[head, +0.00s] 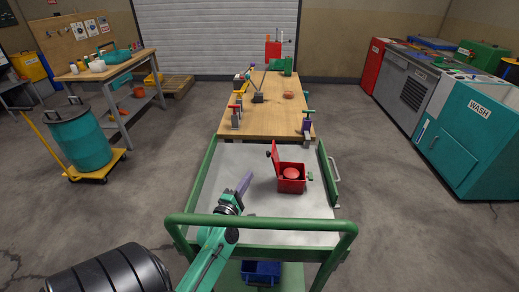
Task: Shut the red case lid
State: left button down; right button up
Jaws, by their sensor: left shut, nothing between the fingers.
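The red case (291,185) stands on the grey top of the green cart (225,196), right of centre. Its red lid (275,160) is up, standing tilted at the case's left side. A round reddish thing (291,173) shows inside the case. My left gripper (244,184) is above the cart top, left of the case and apart from it. Its purple fingers are shut and empty, pointing up and to the right. My right gripper is not in view.
The cart's green front handle (262,221) and side rails border the top. A wooden workbench (262,107) with clamps and tools adjoins the cart's far end. The cart top is bare left of the case. A teal drum on a yellow dolly (80,140) stands at left.

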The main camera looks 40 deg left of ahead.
pick_arm(q)
jog(key=p+x, duration=0.1)
jog(key=x, duration=0.8)
jog(key=shift+w+r, duration=0.25)
jog(key=shift+r, duration=0.1)
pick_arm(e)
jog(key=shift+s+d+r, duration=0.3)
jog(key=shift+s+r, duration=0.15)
